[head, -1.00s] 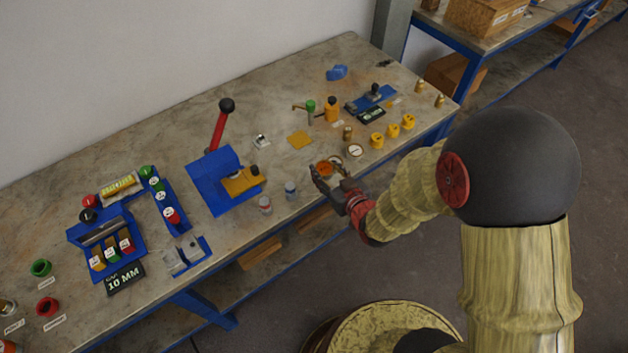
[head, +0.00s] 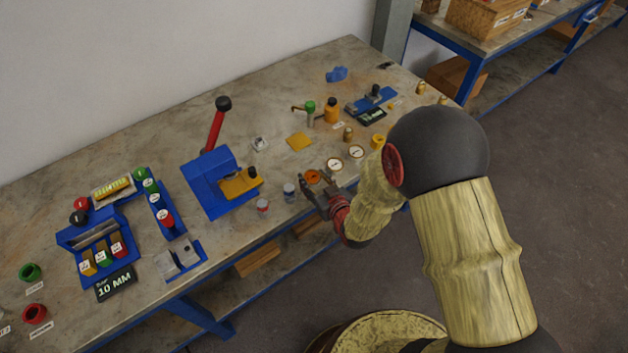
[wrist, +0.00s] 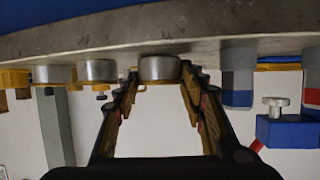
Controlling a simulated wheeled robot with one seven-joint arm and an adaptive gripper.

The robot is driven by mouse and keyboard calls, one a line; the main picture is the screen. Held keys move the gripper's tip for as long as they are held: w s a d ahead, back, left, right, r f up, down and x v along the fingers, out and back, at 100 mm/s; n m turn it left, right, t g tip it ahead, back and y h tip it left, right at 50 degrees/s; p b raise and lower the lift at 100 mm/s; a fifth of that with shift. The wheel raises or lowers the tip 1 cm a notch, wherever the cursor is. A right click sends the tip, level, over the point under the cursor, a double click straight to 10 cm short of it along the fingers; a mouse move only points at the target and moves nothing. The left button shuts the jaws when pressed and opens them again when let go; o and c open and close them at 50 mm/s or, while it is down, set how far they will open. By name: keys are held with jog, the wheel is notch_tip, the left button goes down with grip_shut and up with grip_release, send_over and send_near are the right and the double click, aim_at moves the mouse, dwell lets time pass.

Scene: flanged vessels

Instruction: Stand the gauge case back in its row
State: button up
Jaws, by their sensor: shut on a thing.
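A gauge case with an orange face (head: 313,176) is held in my gripper (head: 315,186) near the bench's front edge in the head view. In the wrist view, whose picture is upside down, the silver case (wrist: 160,69) sits between my two fingers and looks upright. Two white-faced gauge cases (head: 334,163) (head: 356,151) stand in a line to its right in the head view. Two silver cases (wrist: 97,70) (wrist: 55,73) also show on the left in the wrist view. I cannot tell whether the held case touches the bench.
Two small jars (head: 290,192) (head: 263,206) stand just left of the held case. A blue press with a red lever (head: 205,185) is further left. A yellow square (head: 300,141) and a brass piece (head: 348,134) lie behind. Bare bench (head: 285,160) shows behind the held case.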

jog(key=shift+f, duration=0.15)
jog(key=o, duration=1.3)
